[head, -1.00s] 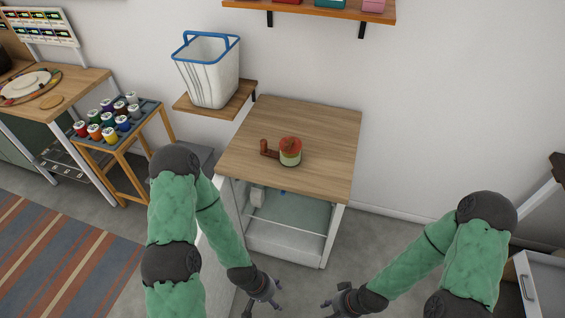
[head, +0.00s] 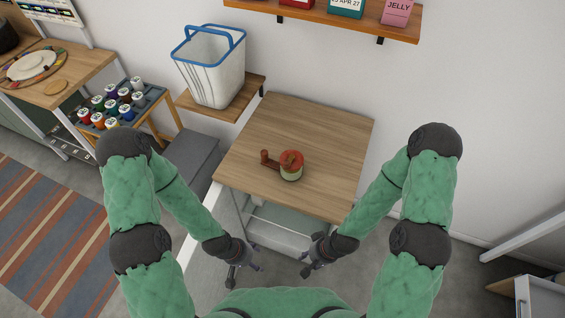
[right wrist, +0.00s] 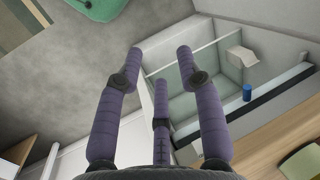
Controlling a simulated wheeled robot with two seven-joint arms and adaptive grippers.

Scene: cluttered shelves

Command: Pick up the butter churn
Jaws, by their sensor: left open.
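The butter churn (head: 291,166), a small round pot with a red top and a brown crank handle on its left, stands upright on the wooden cabinet top (head: 318,128). My left gripper (head: 243,276) is open and empty, low in front of the cabinet and apart from the churn. My right gripper (head: 308,264) is also below and in front of the top, clear of the churn. In the right wrist view its fingers (right wrist: 160,58) are spread with nothing between them; the churn is not visible there.
A white basket with a blue rim (head: 212,65) stands on a small wall shelf at the left. Paint pots (head: 112,102) sit on a stand further left. A higher shelf (head: 340,22) holds boxes. The cabinet top around the churn is clear.

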